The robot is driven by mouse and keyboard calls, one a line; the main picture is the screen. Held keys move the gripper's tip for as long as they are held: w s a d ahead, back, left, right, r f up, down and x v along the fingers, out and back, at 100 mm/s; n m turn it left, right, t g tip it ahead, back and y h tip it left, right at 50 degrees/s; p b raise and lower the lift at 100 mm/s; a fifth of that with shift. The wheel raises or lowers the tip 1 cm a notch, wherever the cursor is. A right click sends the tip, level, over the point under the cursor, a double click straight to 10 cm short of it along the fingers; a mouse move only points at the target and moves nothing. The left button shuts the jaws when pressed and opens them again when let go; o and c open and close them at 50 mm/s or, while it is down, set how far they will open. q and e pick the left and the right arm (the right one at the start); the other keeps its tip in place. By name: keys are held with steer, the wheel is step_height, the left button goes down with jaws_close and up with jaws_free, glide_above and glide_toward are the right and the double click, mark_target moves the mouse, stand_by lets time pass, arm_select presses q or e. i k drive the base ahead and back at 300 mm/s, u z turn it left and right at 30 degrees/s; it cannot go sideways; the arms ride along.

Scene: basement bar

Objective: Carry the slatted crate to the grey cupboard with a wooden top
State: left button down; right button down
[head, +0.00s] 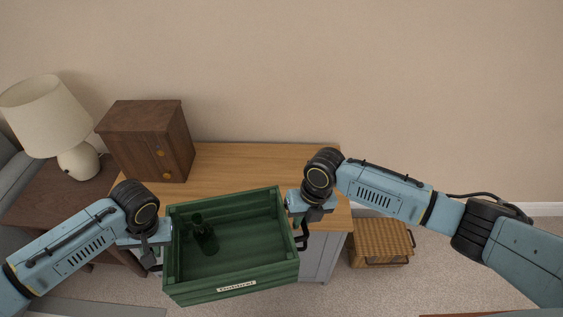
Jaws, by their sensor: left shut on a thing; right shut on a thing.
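The green slatted crate (232,290) is in the lower middle of the head view, with a dark green bottle (205,236) inside it toward the left. My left gripper (155,262) is shut on the crate's left end. My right gripper (301,238) is shut on its right end. The fingertips are partly hidden at both ends. The grey cupboard (319,262) with a wooden top (265,158) stands against the wall. The crate overlaps the front part of the top in the picture; I cannot tell whether it touches it.
A small dark wooden cabinet (146,143) stands at the left of the wooden top. A lamp (50,118) stands on a brown side table (62,192) at the left. A wicker basket (380,242) sits on the carpet to the right. The back middle of the top is clear.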

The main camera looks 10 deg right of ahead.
mark_target(269, 178)
steer(key=z, duration=0.25)
steer(key=i, duration=1.1)
steer(key=z, duration=0.25)
